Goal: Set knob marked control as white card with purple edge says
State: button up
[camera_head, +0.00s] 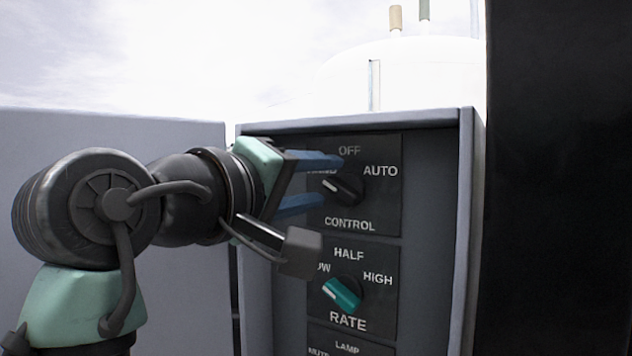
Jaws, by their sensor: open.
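The black knob (349,191) marked CONTROL is on the upper dark plate (385,215) of the panel. Its white pointer line aims up and left, toward a left label that my upper finger partly covers. OFF is printed at the top and AUTO at the right. My gripper (332,182) is open, with one blue finger above the knob's left side and the other below and left of it. I cannot tell whether either finger touches the knob. No white card with a purple edge is in view.
Below is a teal knob (342,294) marked RATE, with its pointer up and left. A further plate marked LAMP (347,346) is cut off at the bottom. The grey cabinet rim (468,200) frames the panel. A dark upright (560,180) fills the right side.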

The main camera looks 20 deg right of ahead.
jog(key=b+v, duration=0.5)
jog(key=v, duration=0.8)
jog(key=w+a+f+t+y+b, duration=0.15)
jog(key=w+f+t+y, duration=0.3)
jog(key=t, duration=0.45)
jog(key=s+a+m+t+y, duration=0.1)
jog(key=s+a+t+y, duration=0.1)
jog(key=s+t+y, duration=0.5)
jog(key=s+y, duration=0.2)
jog(key=s, duration=0.1)
jog(key=shift+s+a+r+m+y, duration=0.15)
jog(key=shift+a+r+m+y, duration=0.15)
jog(key=shift+a+m+y, duration=0.1)
jog(key=shift+o, duration=0.3)
